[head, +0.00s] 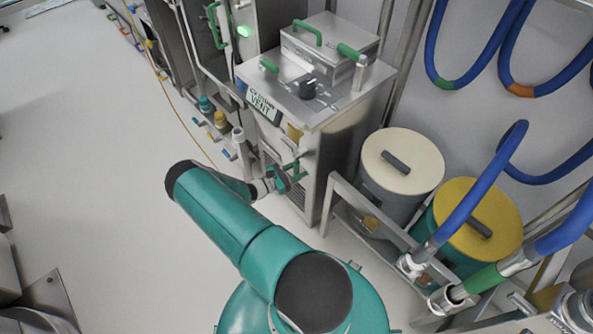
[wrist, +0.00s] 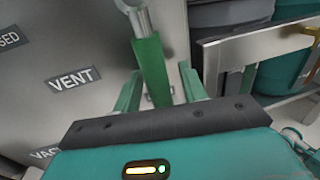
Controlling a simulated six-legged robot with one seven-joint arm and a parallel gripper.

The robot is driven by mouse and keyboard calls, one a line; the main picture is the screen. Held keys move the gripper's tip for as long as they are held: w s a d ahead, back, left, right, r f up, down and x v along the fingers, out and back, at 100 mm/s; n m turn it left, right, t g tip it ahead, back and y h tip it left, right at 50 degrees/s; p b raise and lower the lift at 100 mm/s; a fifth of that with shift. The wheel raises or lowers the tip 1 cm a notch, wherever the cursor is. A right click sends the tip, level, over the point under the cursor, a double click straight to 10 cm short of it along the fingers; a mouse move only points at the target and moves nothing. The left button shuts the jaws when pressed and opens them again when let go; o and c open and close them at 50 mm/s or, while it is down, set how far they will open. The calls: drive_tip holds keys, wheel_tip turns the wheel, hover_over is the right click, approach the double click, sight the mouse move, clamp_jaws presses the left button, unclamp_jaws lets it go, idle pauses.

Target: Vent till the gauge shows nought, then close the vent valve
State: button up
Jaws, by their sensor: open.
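The vent valve's green lever (wrist: 150,68) hangs from a metal pivot (wrist: 135,15) on the steel cabinet front, right of a VENT label (wrist: 75,78). In the wrist view my gripper (wrist: 160,85) is open, with one green finger on each side of the lever. I cannot tell whether either finger touches it. In the head view my gripper (head: 287,180) is low at the cabinet front, partly hidden by my arm. A partly cut-off label ending in "SED" (wrist: 8,38) is at the upper left. No gauge reading can be made out.
The steel cabinet (head: 345,120) has a black knob (head: 307,88) and green handles on top. A cream-lidded drum (head: 420,170) and a yellow-lidded drum (head: 490,205) stand right of it behind a metal rail (head: 375,222). Blue hoses hang at right.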

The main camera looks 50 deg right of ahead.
drive_tip(key=v, duration=1.3)
drive_tip(key=shift+a, duration=0.4)
drive_tip(key=shift+w, duration=0.15)
drive_tip(key=w+a+r+m+t+y, duration=0.1)
drive_tip(key=a+r+m+y, duration=0.3)
drive_tip(key=r, duration=0.7)
drive_tip(key=w+a+r+m+t+y, duration=0.1)
drive_tip(key=w+a+r+m+y, duration=0.15)
drive_tip(key=a+r, duration=0.6)
drive_tip(key=w+a+r+m+t+y, duration=0.1)
drive_tip(key=a+r+m+t+y, duration=0.3)
drive_tip(key=r, duration=0.9)
drive_tip(key=s+a+r+m+t+y, duration=0.1)
drive_tip(key=s+a+r+t+y, duration=0.2)
drive_tip(key=s+a+r, duration=0.3)
drive_tip(key=s+a+r+m+t+y, duration=0.2)
drive_tip(key=s+a+r, duration=0.4)
drive_tip(key=s+r, duration=0.4)
wheel_tip(320, 180, up, 4)
drive_tip(key=shift+s+a+t+y, duration=0.4)
drive_tip(key=shift+t+y, duration=0.05)
drive_tip(key=shift+t, duration=0.55)
